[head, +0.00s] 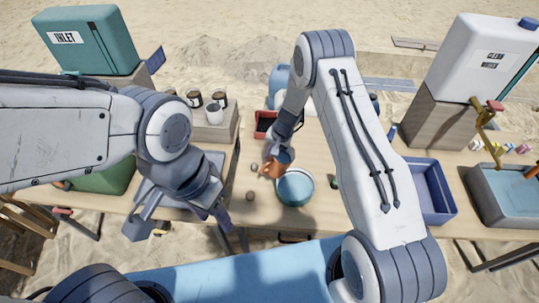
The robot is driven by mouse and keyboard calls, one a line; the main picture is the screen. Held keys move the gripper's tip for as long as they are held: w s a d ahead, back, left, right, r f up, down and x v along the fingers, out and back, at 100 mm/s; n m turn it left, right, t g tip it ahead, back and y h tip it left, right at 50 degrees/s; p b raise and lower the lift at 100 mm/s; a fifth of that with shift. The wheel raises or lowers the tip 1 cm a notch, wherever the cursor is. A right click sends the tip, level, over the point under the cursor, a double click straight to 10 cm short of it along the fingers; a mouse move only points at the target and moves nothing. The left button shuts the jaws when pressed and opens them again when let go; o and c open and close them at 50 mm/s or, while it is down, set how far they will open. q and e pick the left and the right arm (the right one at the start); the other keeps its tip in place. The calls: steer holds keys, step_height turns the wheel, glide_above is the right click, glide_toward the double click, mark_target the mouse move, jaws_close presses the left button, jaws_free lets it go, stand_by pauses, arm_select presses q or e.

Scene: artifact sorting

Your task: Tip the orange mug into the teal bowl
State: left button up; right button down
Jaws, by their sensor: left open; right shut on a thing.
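The orange mug (272,169) is at the upper left rim of the teal bowl (296,187) in the head view. My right gripper (281,153) is shut on the mug, which looks tilted. The gripper partly covers the mug, so its opening and contents are hard to make out. I cannot tell whether mug and rim touch. The bowl stands upright near the table's front edge. My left gripper (178,222) is open and empty, low at the left by the table's front edge, well apart from the bowl.
Small brown lumps (250,196) lie left of the bowl, and a small dark green thing (336,183) lies right of it. A blue tray (443,211) and a basin (482,207) stand further right.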

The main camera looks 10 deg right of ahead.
steer(key=shift+f+t+y+b, duration=0.35)
steer(key=shift+t+y+b, duration=0.25)
steer(key=shift+b, duration=4.45)
steer(key=shift+f+y+b, duration=0.4)
steer(key=shift+y+b, duration=0.3)
steer(key=shift+b, duration=2.05)
